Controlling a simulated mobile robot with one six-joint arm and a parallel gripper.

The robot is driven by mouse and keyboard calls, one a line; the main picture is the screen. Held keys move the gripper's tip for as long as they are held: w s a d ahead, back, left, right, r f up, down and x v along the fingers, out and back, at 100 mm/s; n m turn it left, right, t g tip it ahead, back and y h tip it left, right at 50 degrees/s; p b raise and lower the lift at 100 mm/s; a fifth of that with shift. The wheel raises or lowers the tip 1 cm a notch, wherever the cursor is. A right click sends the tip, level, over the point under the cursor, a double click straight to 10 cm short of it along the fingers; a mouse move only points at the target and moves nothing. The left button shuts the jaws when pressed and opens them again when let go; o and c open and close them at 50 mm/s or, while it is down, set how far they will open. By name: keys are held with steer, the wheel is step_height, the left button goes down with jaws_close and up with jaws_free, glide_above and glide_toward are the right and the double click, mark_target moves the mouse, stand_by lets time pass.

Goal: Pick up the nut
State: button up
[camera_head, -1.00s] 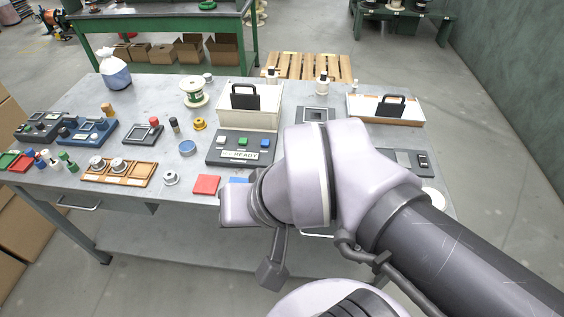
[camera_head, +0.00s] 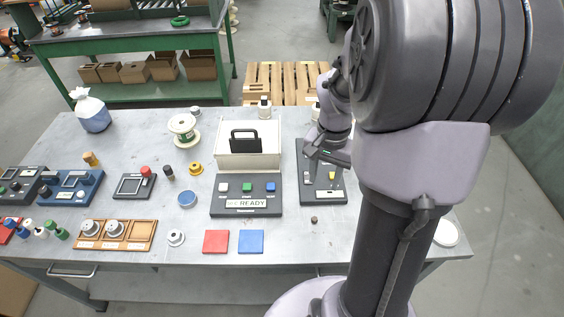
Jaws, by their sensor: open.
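A small dark brown piece, which looks like the nut (camera_head: 314,220), lies on the grey table to the right of the blue square. It is too small for its shape to be sure. My gripper (camera_head: 327,157) is open above the back part of a dark panel, behind the nut and apart from it. No object shows between its fingers. My arm hides part of the table's right side.
The dark panel (camera_head: 322,187) with a yellow switch stands just behind the nut. A READY button box (camera_head: 246,204), a red square (camera_head: 216,242) and a blue square (camera_head: 250,242) lie to its left. A white bin (camera_head: 232,160) stands behind. Bare table surrounds the nut.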

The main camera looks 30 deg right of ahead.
mark_target(315, 217)
steer(key=f+b, duration=0.2)
steer(key=f, duration=0.4)
steer(key=f+b, duration=0.3)
steer(key=f, duration=0.2)
steer(key=f+b, duration=0.3)
steer(key=f, duration=0.3)
steer(key=shift+a+f, duration=0.3)
steer(key=shift+r, duration=0.15)
jaws_close()
